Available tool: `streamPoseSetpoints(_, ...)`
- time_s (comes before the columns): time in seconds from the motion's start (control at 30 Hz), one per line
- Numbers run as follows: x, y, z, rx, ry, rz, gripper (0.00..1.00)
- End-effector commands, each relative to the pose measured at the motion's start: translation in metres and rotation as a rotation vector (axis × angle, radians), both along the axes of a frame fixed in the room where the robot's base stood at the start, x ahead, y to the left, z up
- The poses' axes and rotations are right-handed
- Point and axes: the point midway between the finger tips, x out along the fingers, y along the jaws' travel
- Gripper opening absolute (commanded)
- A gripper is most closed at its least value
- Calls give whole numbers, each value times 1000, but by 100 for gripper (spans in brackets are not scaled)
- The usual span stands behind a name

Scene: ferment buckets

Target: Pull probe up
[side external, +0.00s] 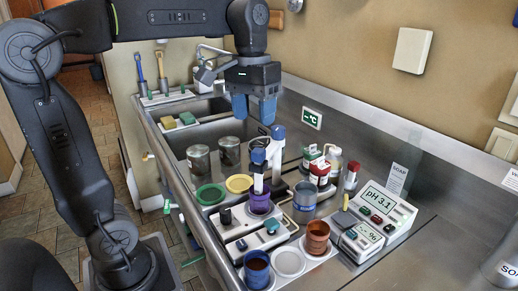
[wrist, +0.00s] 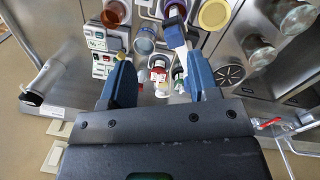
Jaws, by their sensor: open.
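A white probe with a blue top (side external: 258,158) stands upright with its lower end in the purple bucket (side external: 259,204). A second blue-topped white post (side external: 278,134) stands just behind it, and I cannot tell how the two are joined. My gripper (side external: 253,112) hangs above them, pointing down, with its blue fingers apart and empty. In the wrist view my gripper (wrist: 157,57) shows spread fingers, and a blue and white upright (wrist: 174,32) is near the right finger, partly overlapped by it. The pH meter (side external: 385,206) reads 3.1.
A brown bucket (side external: 317,238), a blue bucket (side external: 256,270) and a blue jar (side external: 304,196) stand near the probe. A red-banded bottle (side external: 319,173) is close behind. Metal cans (side external: 198,160) and a sink lie to the left. The right side of the counter is mostly clear.

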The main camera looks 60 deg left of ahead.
Motion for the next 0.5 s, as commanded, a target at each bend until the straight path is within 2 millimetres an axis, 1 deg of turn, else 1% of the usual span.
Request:
streamPoseSetpoints(0.03,17,9,5,-20,61,40,55)
streamPoseSetpoints(0.1,33,20,12,-46,139,91,55)
streamPoseSetpoints(0.2,50,34,17,-75,234,148,55)
streamPoseSetpoints(0.33,64,46,22,-100,315,193,55)
streamPoseSetpoints(0.5,68,51,21,-112,353,213,55)
